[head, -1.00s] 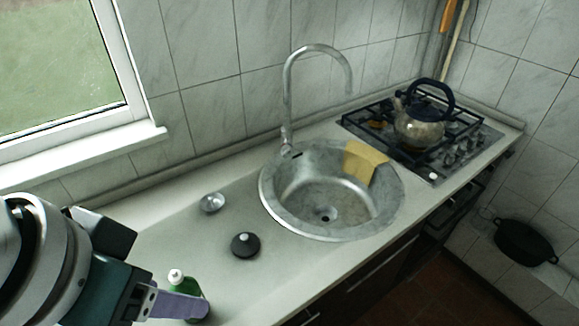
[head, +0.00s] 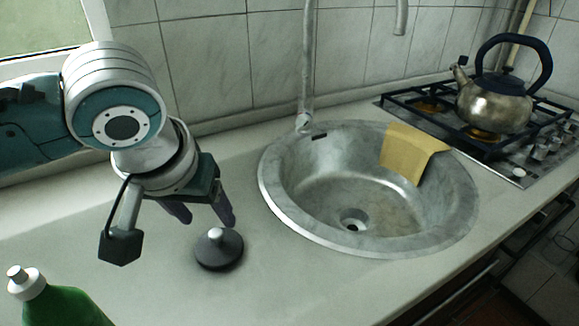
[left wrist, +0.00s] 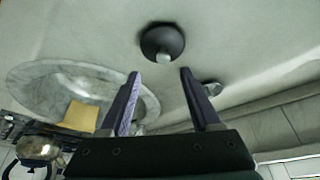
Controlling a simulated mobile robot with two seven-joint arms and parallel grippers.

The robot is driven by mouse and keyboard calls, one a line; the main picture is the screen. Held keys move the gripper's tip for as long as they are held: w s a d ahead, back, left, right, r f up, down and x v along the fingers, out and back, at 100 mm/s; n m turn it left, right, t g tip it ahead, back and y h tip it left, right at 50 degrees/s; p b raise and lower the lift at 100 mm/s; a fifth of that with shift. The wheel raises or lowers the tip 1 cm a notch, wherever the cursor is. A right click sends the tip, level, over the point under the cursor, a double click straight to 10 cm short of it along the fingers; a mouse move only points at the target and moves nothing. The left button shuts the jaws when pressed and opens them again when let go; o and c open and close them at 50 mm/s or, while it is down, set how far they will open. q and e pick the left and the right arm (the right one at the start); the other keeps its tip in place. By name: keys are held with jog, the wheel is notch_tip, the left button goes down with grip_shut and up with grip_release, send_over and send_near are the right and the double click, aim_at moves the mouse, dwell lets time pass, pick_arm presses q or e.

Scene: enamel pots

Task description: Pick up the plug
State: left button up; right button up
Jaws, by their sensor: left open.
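The plug (head: 219,253) is a dark round disc with a pale knob on top, lying on the counter left of the sink. It also shows in the left wrist view (left wrist: 162,40), beyond my fingertips. My left gripper (head: 207,214) is open and empty, its purple fingers pointing down just behind and above the plug. In the left wrist view the two fingers (left wrist: 160,74) stand apart, with the plug ahead of the gap between them. I see no contact. My right gripper is not in view.
The round metal sink (head: 272,200) has a yellow cloth (head: 410,150) over its rim. A green bottle (head: 62,306) stands front left. A kettle (head: 495,103) sits on the stove at right. The counter around the plug is clear.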

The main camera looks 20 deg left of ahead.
aim_at(215, 233)
pick_arm(q)
jog(key=x, duration=0.2)
jog(key=b+x, duration=0.1)
jog(key=x, duration=0.3)
jog(key=shift+w+a+f, duration=0.15)
jog(key=shift+a+f, duration=0.2)
grip_shut()
dwell(0.3)
